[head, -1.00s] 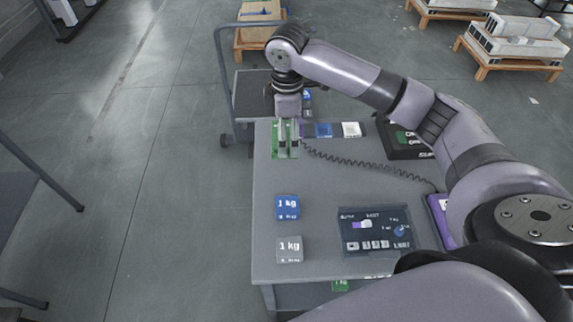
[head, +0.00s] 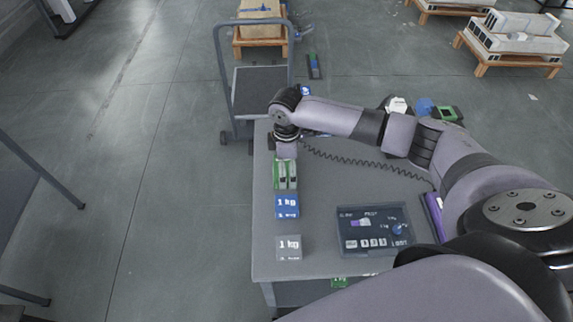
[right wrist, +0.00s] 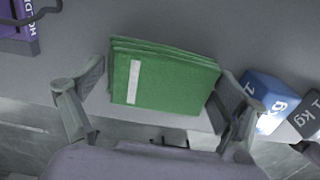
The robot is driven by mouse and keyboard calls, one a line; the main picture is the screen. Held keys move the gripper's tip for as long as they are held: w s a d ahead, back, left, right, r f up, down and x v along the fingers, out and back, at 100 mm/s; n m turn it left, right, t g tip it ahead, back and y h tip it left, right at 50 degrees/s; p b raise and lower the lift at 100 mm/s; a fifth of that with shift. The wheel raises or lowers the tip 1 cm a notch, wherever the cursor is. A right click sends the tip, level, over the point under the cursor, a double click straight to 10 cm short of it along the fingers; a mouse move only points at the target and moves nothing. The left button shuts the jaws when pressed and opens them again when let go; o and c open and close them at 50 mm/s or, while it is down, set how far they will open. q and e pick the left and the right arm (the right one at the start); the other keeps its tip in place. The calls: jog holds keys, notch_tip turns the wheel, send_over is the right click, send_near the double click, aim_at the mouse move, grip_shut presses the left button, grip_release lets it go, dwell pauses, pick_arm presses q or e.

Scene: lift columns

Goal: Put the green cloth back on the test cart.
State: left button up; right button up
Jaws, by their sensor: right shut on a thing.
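The green cloth (right wrist: 165,82) is a folded stack with a white stripe in the right wrist view. My right gripper (right wrist: 163,85) has a finger at each side of it and is shut on it. In the head view, green cloth (head: 279,176) shows around the fingers of the right gripper (head: 286,178), over the left part of the grey top of the test cart (head: 335,185). I cannot tell whether the cloth touches the top. My left gripper is not in view.
A blue 1 kg block (head: 287,206) is close in front of the cloth, with a grey 1 kg block (head: 289,248) nearer. A display panel (head: 375,230) lies to the right. A coiled cable (head: 365,164) crosses the top. A trolley (head: 260,90) stands behind the cart.

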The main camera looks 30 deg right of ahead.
jog(key=o, duration=0.9)
jog(key=shift+o, duration=0.2)
notch_tip(320, 180, up, 12)
jog(key=b, duration=0.1)
jog(key=shift+r, duration=0.1)
